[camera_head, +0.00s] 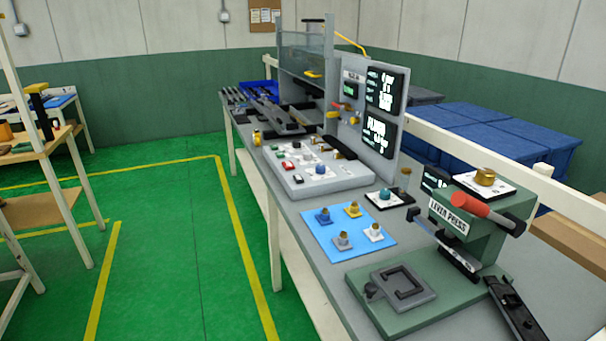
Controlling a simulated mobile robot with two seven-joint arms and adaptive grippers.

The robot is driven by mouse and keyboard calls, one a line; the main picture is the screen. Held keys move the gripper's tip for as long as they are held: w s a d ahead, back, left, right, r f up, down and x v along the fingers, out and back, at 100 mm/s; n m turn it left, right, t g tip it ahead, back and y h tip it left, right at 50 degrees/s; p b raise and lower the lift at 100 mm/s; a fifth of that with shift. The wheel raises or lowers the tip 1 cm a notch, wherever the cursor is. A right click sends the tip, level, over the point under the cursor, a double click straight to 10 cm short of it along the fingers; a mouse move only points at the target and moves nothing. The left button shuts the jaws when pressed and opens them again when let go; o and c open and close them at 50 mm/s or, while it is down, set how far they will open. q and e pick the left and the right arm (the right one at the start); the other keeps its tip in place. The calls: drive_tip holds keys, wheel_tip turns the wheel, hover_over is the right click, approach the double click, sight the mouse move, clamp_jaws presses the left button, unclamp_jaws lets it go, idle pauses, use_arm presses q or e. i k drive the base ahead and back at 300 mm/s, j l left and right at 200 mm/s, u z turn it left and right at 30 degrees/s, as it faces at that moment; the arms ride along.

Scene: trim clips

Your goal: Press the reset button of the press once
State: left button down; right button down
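A green lever press (460,228) with a red-tipped lever (472,205) stands on the grey workbench at right. A fixture (400,288) lies on its base. I cannot read which is the reset button. A dark shape (516,312) enters at the lower right in front of the press base; it looks like part of my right gripper, but its fingers are not clear. My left gripper is not in view.
A blue mat (335,255) with several small knobbed pieces lies left of the press. Behind it are a grey control box (315,182) with buttons and an upright display panel (370,100). Blue crates (470,135) stand behind the bench. Green floor (180,260) is clear at left.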

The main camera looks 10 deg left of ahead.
sight(298, 179)
drive_tip(key=i+j+z, duration=0.2)
drive_tip(key=i+j, duration=0.15)
drive_tip(key=i+j+z, duration=0.15)
drive_tip(key=i+j, duration=0.3)
drive_tip(key=i+j+z, duration=0.2)
drive_tip(key=i+j, duration=0.2)
drive_tip(key=i+j+z, duration=0.2)
drive_tip(key=j, duration=0.4)
drive_tip(key=i, duration=0.1)
